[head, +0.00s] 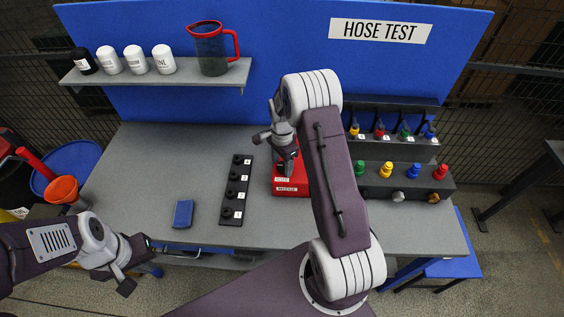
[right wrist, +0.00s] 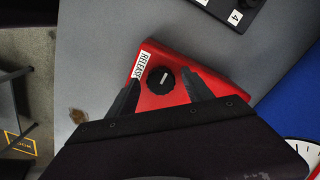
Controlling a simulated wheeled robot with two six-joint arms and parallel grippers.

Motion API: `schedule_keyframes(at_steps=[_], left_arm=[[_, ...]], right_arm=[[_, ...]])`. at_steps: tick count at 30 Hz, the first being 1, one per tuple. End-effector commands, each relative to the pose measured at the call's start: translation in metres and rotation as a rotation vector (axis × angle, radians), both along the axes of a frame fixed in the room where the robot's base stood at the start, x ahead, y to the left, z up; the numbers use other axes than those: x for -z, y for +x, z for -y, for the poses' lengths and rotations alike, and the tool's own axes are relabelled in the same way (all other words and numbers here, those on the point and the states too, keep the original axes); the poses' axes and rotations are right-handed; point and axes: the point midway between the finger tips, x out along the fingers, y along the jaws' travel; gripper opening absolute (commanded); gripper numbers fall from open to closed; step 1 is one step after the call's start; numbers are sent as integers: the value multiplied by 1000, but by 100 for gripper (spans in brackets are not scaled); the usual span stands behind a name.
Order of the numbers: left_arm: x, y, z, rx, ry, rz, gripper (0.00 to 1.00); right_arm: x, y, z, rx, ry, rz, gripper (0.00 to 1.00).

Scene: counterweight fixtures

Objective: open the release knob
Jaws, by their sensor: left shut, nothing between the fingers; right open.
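The release knob (right wrist: 160,80) is a round black knob with a pale pointer line, on top of a red box (right wrist: 168,101) with a white "RELEASE" label (right wrist: 140,64). In the head view the red box (head: 303,187) stands mid-table, and my right gripper hides its knob. My right gripper (head: 286,168) points down over the box. In the right wrist view its open fingers (right wrist: 160,77) lie on either side of the knob; I cannot tell whether they touch it. My left gripper (head: 132,264) is shut and empty, off the table's front left edge.
A black strip with several numbered black knobs (head: 236,190) lies left of the red box. A blue block (head: 183,214) lies further left. A dark rack with coloured fittings (head: 402,181) stands at the right. A shelf (head: 160,80) holds white bottles and a jug (head: 212,52).

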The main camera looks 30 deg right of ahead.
Motion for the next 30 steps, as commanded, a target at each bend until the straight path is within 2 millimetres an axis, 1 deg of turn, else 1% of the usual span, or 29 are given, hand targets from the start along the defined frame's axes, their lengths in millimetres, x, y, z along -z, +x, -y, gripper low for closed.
schedule_keyframes(at_steps=[4,5,6,8,9,10,11,20,26,30], left_arm=[[0,0,0,0,0,0,0],[0,0,0,0,0,0,0],[0,0,0,0,0,0,0],[0,0,0,0,0,0,0],[0,0,0,0,0,0,0],[0,0,0,0,0,0,0],[0,0,0,0,0,0,0],[0,0,0,0,0,0,0],[0,0,0,0,0,0,0],[0,0,0,0,0,0,0]], right_arm=[[0,0,0,0,0,0,59],[0,0,0,0,0,0,51],[0,0,0,0,0,0,40],[0,0,0,0,0,0,23],[0,0,0,0,0,0,12],[0,0,0,0,0,0,3],[0,0,0,0,0,0,0],[0,0,0,-42,0,1,0],[-1,0,0,-160,0,1,0],[-1,0,0,-283,0,1,0]])
